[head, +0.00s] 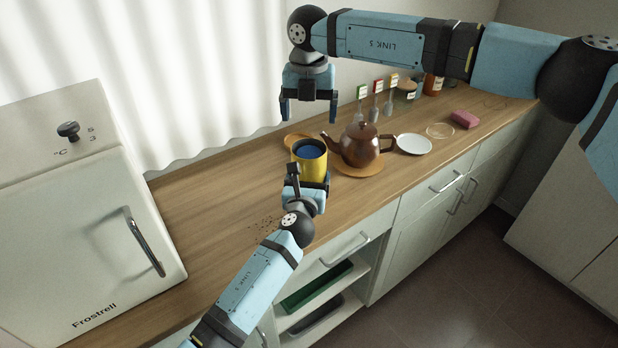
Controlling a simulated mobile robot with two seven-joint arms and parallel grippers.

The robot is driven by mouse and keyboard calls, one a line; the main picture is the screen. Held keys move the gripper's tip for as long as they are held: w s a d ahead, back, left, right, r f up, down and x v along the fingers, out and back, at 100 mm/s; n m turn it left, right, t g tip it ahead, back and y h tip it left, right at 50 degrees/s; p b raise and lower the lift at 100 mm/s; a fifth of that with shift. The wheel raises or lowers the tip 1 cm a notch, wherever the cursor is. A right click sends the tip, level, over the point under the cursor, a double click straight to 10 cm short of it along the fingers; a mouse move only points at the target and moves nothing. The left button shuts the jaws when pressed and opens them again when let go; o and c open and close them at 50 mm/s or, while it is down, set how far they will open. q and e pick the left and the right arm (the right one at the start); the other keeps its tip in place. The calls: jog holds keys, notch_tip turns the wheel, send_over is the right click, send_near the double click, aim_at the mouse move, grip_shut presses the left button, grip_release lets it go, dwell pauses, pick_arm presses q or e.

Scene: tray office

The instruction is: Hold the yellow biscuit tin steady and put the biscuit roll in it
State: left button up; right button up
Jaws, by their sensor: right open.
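The yellow biscuit tin (303,170) stands upright on the wooden counter, with a dark rim. A blue round thing (312,149) shows inside its mouth; I cannot tell for sure whether it is the biscuit roll. No other biscuit roll is in view. My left gripper (309,179) comes from below, with its fingers on either side of the tin's near part, shut on it. My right gripper (309,108) points down above and behind the tin in the picture, open and empty, with its fingers wide apart.
A brown teapot (361,147) on a round wooden board stands close right of the tin. Farther right are a white plate (413,144), a glass dish (440,131) and a pink block (465,119). Labelled tags (377,88) stand behind. Dark crumbs (262,222) lie left of my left wrist.

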notch_tip(320, 180, up, 12)
dwell(0.5)
pick_arm(q)
jog(key=o, duration=0.8)
jog(key=shift+o, duration=0.2)
jog(key=s, duration=0.4)
jog(key=s+a, duration=0.1)
jog(key=s, duration=0.3)
jog(key=s+a, duration=0.1)
jog(key=s, duration=0.2)
jog(key=shift+s, duration=0.4)
jog(key=shift+d, duration=0.1)
